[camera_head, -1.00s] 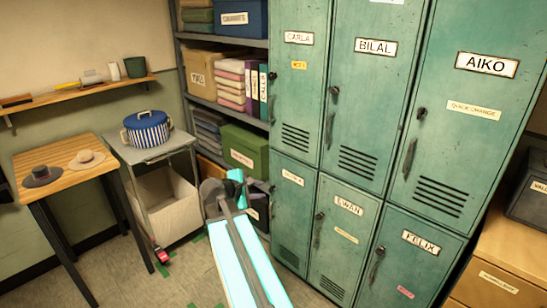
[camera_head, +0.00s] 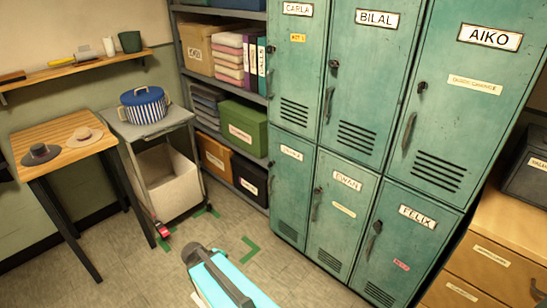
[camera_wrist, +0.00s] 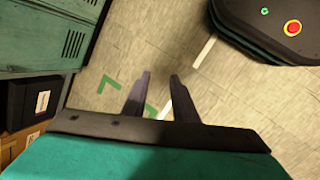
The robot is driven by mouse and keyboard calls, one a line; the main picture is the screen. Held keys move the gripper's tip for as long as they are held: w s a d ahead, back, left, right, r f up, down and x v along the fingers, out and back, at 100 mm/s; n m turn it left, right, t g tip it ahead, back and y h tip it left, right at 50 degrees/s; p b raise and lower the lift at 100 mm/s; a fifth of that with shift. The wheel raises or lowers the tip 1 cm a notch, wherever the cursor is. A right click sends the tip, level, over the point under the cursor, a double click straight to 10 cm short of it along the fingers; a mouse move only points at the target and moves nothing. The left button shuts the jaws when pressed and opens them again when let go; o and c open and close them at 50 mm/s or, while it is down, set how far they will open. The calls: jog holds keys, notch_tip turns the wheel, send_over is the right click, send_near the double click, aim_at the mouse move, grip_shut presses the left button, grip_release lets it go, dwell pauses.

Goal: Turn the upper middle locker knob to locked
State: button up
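The upper middle locker (camera_head: 362,118) is green, shut and labelled BILAL in the head view. Its small dark knob (camera_head: 334,64) is on the left side of the door, above a dark pull handle (camera_head: 328,104). The knob is too small to tell which way it is turned. In the wrist view my gripper (camera_wrist: 160,75) is open and empty, its two dark fingers apart over the floor. It is away from the knob, which does not show in the wrist view. I cannot make out the fingers in the head view.
Similar lockers surround it: CARLA (camera_head: 299,60), AIKO (camera_head: 480,90), EWAN (camera_head: 343,210) and FELIX (camera_head: 412,240). Shelves (camera_head: 215,100) with boxes stand at left. A wooden cabinet (camera_head: 490,255) stands at right.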

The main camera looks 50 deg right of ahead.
jog(key=s+a+f+m+g+y, duration=0.2)
jog(key=s+a+f, duration=0.4)
jog(key=s+a, duration=0.2)
jog(key=s+a+f+m+g+y, duration=0.2)
jog(key=s+a+f, duration=0.4)
jog(key=s+a, duration=0.3)
jog(key=s, duration=0.3)
jog(key=shift+f, duration=0.4)
jog(key=shift+s, duration=0.1)
